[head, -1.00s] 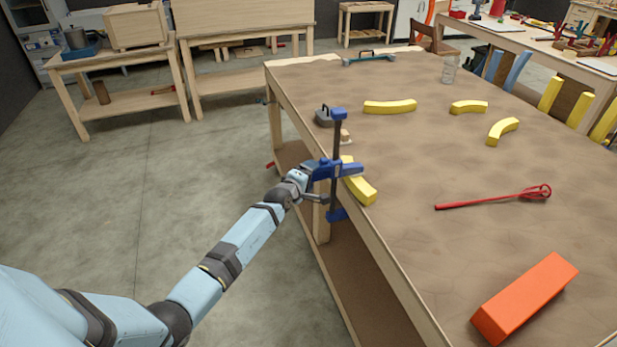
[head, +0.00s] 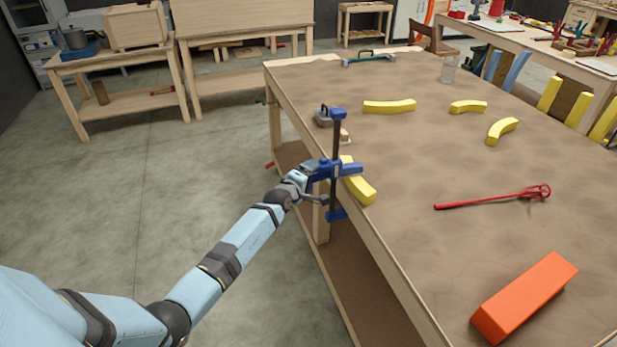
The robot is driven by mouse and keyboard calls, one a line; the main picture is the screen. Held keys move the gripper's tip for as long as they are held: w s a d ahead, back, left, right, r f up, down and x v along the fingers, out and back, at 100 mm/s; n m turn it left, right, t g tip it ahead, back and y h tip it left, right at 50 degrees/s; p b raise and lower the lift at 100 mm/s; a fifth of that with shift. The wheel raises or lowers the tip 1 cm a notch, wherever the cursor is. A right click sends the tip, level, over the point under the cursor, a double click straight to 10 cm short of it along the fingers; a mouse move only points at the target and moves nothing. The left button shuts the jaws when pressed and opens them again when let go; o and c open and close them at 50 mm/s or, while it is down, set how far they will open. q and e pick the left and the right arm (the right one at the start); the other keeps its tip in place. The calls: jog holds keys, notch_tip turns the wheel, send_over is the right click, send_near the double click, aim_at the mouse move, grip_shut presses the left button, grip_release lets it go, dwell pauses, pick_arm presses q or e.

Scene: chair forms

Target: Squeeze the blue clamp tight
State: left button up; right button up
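The blue clamp (head: 338,140) stands upright at the left edge of the workbench (head: 420,230). Its dark bar runs vertically, with a blue end above the table top and another blue end below the edge. A blue sliding part sits midway, beside a yellow curved piece (head: 357,184) lying at the edge. My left gripper (head: 318,183) is at the clamp's middle, on its left side, outside the table edge. Its fingers are small and partly hidden against the clamp, so I cannot tell whether they are shut on it. My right gripper is not in view.
On the bench lie several other yellow curved pieces (head: 389,106), a red tool (head: 495,198) and an orange block (head: 525,297). A small dark grey object (head: 323,117) sits just behind the clamp. A clear glass (head: 448,70) stands farther back. The floor to the left is open.

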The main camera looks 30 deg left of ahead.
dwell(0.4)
pick_arm(q)
jog(key=shift+w+r, duration=0.15)
jog(key=shift+w, duration=0.3)
jog(key=shift+c, duration=0.2)
